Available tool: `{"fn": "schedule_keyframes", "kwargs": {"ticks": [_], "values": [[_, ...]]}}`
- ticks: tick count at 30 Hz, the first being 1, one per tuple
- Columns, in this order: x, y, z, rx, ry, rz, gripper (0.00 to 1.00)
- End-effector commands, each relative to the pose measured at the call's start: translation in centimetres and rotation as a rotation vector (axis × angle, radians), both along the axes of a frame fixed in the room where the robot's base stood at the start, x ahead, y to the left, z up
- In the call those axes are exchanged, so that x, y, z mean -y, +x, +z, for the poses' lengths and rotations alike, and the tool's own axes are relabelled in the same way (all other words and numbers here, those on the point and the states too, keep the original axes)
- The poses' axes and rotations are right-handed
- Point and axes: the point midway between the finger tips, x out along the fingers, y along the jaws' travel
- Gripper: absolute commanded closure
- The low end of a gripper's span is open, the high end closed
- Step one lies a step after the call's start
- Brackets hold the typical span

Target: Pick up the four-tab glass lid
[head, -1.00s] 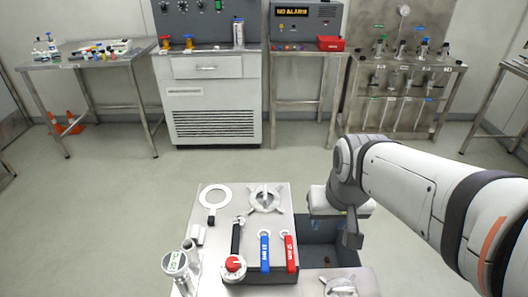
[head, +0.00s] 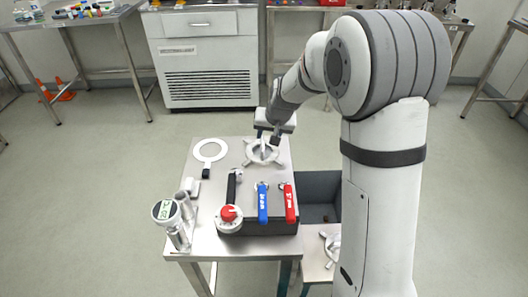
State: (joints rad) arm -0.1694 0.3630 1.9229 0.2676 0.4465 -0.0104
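A pale round lid with tabs around its rim (head: 251,156) lies at the back right of the steel table top; it looks like the four-tab lid. A raised piece stands at its middle. My gripper (head: 268,138) points down right over this lid. Its two dark fingers look apart, one on each side of the lid's middle. I cannot tell whether they touch it. A second pale tabbed part (head: 331,243) lies lower down at the right, partly hidden by my arm.
On the table (head: 203,246) are a white ring (head: 198,150), a black block (head: 250,226) with a red knob and black, blue and red handles, and a gauge (head: 166,212). A dark bin (head: 318,186) sits to the right. Open floor lies beyond.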

Motion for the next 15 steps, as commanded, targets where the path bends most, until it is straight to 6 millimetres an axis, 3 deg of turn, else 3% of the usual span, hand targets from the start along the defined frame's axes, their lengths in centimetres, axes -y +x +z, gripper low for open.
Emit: {"fn": "schedule_keyframes", "kwargs": {"ticks": [9, 15], "values": [[-1.6, 1.1, -4.1, -0.003, -0.001, 0.001, 0.61], [-1.8, 1.5, -4.9, -0.001, 0.0, 0.001, 0.61]]}}
